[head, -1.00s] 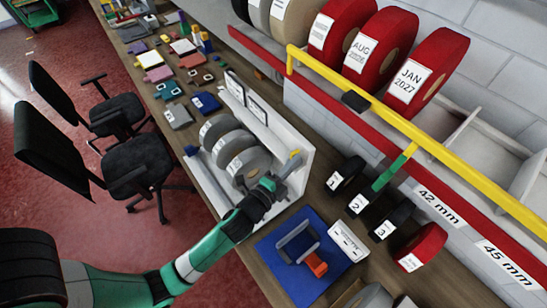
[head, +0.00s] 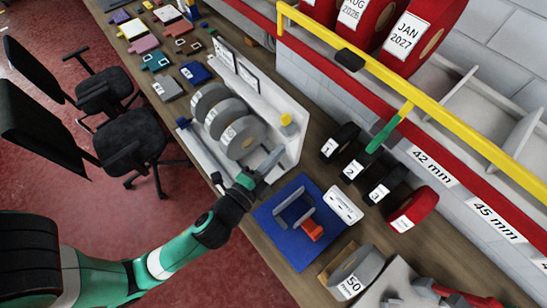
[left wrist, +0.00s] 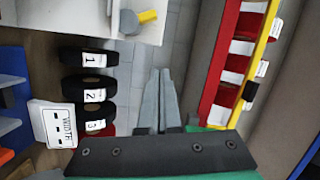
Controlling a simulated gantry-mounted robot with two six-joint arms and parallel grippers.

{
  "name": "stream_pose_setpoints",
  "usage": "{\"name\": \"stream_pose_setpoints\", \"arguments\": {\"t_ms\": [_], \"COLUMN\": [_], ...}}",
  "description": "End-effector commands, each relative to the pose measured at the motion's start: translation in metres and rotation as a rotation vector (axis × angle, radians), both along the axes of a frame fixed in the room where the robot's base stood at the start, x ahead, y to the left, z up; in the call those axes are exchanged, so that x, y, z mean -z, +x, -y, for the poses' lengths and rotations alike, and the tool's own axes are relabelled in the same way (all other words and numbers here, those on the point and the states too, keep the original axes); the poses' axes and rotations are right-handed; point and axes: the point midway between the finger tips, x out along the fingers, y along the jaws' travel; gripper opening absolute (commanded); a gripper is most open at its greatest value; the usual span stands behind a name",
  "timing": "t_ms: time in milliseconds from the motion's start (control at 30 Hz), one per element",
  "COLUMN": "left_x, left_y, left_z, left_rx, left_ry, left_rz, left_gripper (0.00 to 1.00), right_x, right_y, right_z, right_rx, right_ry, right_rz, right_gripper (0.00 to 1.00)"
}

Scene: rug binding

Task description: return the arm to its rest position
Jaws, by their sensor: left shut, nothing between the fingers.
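My left arm comes in from the lower left of the head view. Its gripper (head: 270,162) is shut and empty, above the near end of the white rack (head: 290,150), between the rack's grey rolls (head: 243,140) and the blue mat (head: 270,235). In the left wrist view the two grey fingers (left wrist: 158,75) lie together, with nothing between them. A yellow knob (head: 287,120) on the rack is beyond the gripper in the head view and upper left of the fingers in the wrist view (left wrist: 147,16).
The mat holds a grey-and-orange tool (head: 311,230) beside a white card (head: 343,205). Numbered black rolls (head: 352,165) and a red roll (head: 414,210) stand along the wall. A yellow rail (head: 440,110) crosses above. Black chairs (head: 130,145) stand left of the bench.

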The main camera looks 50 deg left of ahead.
Motion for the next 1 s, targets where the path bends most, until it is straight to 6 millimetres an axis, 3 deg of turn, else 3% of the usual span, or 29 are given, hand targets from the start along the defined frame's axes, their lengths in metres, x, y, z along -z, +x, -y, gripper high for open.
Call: {"name": "stream_pose_setpoints", "arguments": {"t_ms": [200, 800, 900, 967, 1000], "left_x": [-0.002, -0.003, -0.023, -0.049, -0.073], "left_y": [-0.016, -0.015, -0.003, 0.011, 0.021], "left_z": [0.005, 0.003, 0.002, 0.000, -0.001], "left_rx": [0.000, -0.005, -0.014, -0.022, -0.028], "left_ry": [0.001, 0.000, -0.008, -0.018, -0.029], "left_rz": [0.000, 0.003, 0.056, 0.124, 0.186], "left_gripper": [0.00, 0.00, 0.00, 0.00, 0.00], "right_x": [0.004, 0.004, 0.004, 0.004, 0.004], "right_y": [0.000, 0.000, 0.000, 0.000, 0.000], "right_z": [0.000, 0.000, 0.000, 0.000, 0.000], "right_rx": [0.000, 0.000, 0.000, 0.000, 0.000], "right_ry": [0.000, 0.000, 0.000, 0.000, 0.000], "right_rz": [0.000, 0.000, 0.000, 0.000, 0.000], "right_gripper": [0.53, 0.53, 0.53, 0.53, 0.53]}}
